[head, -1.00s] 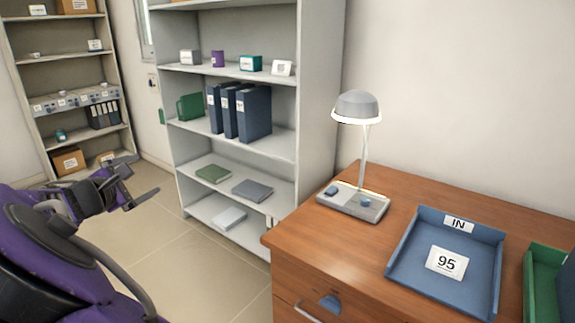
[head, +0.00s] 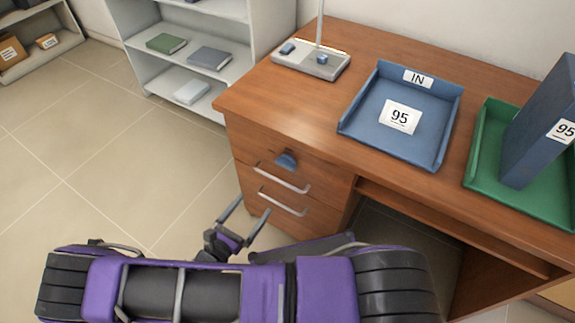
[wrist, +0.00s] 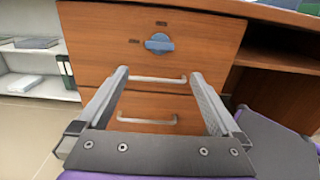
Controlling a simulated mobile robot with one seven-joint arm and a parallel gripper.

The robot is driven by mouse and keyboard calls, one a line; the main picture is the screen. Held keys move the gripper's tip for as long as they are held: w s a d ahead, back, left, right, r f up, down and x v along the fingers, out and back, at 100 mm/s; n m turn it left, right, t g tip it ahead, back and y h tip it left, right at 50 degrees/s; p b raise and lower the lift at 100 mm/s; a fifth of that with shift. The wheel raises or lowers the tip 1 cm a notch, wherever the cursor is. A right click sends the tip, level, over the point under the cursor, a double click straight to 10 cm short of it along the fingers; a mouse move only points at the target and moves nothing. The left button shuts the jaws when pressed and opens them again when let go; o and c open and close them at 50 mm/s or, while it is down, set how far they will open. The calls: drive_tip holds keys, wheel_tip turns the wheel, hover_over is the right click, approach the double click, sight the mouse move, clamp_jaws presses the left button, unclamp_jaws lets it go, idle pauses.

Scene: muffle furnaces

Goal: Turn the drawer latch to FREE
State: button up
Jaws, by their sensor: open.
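The blue drawer latch (head: 286,160) is on the front of the desk's top drawer, above that drawer's metal handle (head: 282,178). In the wrist view the latch (wrist: 159,43) is a round knob with a grip bar lying roughly level. Two small dark labels sit near it, one above and one to its left, too small to read. My gripper (head: 244,220) is open and empty in front of the drawers, apart from the latch. In the wrist view my gripper (wrist: 157,75) has its two fingers spread wide, below the latch.
On the desk (head: 330,130) stand a lamp base (head: 312,62), a blue IN tray (head: 375,120) and a green tray (head: 480,160) with a blue binder (head: 540,130). A lower drawer handle (head: 283,202) sticks out. Shelves (head: 215,35) stand left of the desk, with clear floor in front.

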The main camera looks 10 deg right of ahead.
sight(284, 166)
drive_tip(key=b+x, duration=0.1)
drive_tip(key=x, duration=1.5)
drive_tip(key=shift+w+d, duration=0.25)
drive_tip(key=shift+w, duration=0.05)
drive_tip(key=c, duration=1.1)
